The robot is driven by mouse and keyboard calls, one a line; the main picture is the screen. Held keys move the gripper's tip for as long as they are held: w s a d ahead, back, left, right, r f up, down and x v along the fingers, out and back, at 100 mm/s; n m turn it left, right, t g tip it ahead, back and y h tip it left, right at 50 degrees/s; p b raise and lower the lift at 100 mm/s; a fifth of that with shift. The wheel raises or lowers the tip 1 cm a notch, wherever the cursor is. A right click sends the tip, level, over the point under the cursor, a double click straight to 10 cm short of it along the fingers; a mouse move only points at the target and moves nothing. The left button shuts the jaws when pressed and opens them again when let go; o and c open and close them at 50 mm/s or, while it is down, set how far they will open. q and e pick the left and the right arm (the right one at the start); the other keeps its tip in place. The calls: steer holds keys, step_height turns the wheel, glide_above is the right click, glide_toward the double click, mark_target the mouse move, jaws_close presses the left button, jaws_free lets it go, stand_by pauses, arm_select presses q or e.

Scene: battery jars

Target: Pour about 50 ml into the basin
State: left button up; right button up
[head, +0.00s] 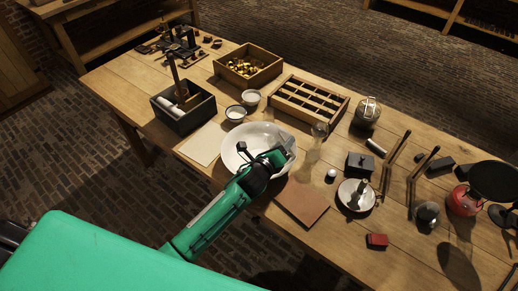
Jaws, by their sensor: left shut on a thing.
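The white basin (236,158) sits near the table's front edge, left of the middle. My left gripper (277,157) is over the right part of the basin and hides part of it. It is shut on a small pale, glassy vessel (289,142) at the basin's right rim. The vessel is mostly hidden, so I cannot tell its tilt or whether liquid is in it or leaving it. My right gripper is not in view.
A clear glass vessel (319,131) stands right of the basin. Two small bowls (235,113) (251,97) stand behind it. A brown mat (302,203) lies in front, a pale sheet (203,144) to the left. A slotted wooden tray (309,100) is behind; a saucer with a candlestick (356,196) is right.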

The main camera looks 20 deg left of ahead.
arm_select(q)
steer(key=shift+f, duration=0.15)
stand_by(1.4)
steer(key=shift+m, duration=0.3)
steer(key=shift+d+f+m+b, duration=0.1)
steer(key=shift+f+m+b, duration=0.45)
steer(key=shift+b, duration=0.35)
steer(key=d+r+m, duration=0.1)
steer(key=r+m+t, duration=0.1)
steer(key=m, duration=0.1)
steer(key=shift+s+d+y, duration=0.3)
steer(key=shift+s+d, duration=0.1)
steer(key=m, duration=0.1)
steer(key=d+m+b, duration=0.1)
steer(key=m, duration=0.1)
steer(key=shift+s+d+f+t, duration=0.2)
steer(key=shift+s+d+t, duration=0.05)
steer(key=shift+s+t, duration=0.05)
steer(key=shift+s+d+m, duration=0.1)
steer(key=shift+d+m, duration=0.15)
steer(key=shift+m, duration=0.3)
